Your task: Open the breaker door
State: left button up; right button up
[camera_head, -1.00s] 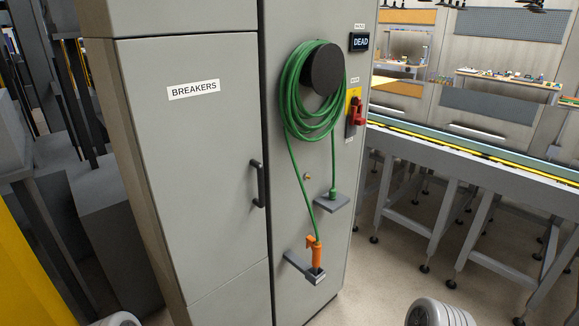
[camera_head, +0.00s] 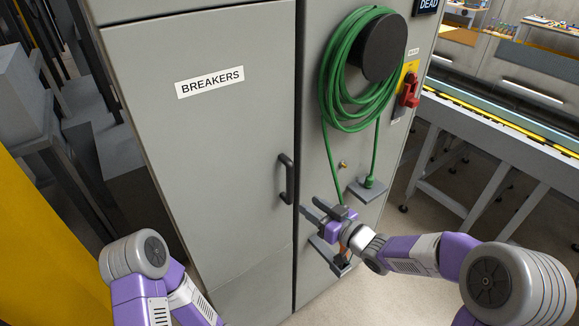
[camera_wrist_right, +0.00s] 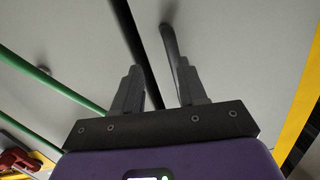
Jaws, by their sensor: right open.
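The grey breaker door (camera_head: 215,150) with its "BREAKERS" label (camera_head: 210,82) is shut on the cabinet. Its dark vertical bar handle (camera_head: 287,180) is near the door's right edge. My right gripper (camera_head: 309,207) is open and empty, just right of and below the handle's lower end. In the right wrist view, my right gripper (camera_wrist_right: 158,66) faces the cabinet front. There the handle (camera_wrist_right: 170,45) runs toward the right finger, which partly hides its near end; I cannot tell whether they touch. My left arm shows at lower left, but its gripper is out of view.
A green cable coil (camera_head: 340,85) hangs on a dark reel (camera_head: 381,47) right of the door. A red switch (camera_head: 408,92) is further right. A yellow panel (camera_head: 35,250) stands at left.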

jog(key=n+y, duration=0.2)
send_near(292, 181)
jog(key=x, duration=0.9)
jog(key=shift+w+a, duration=0.15)
jog(key=shift+w, duration=0.1)
jog(key=shift+w+a+p, duration=0.3)
jog(key=shift+w+a, duration=0.2)
grip_shut()
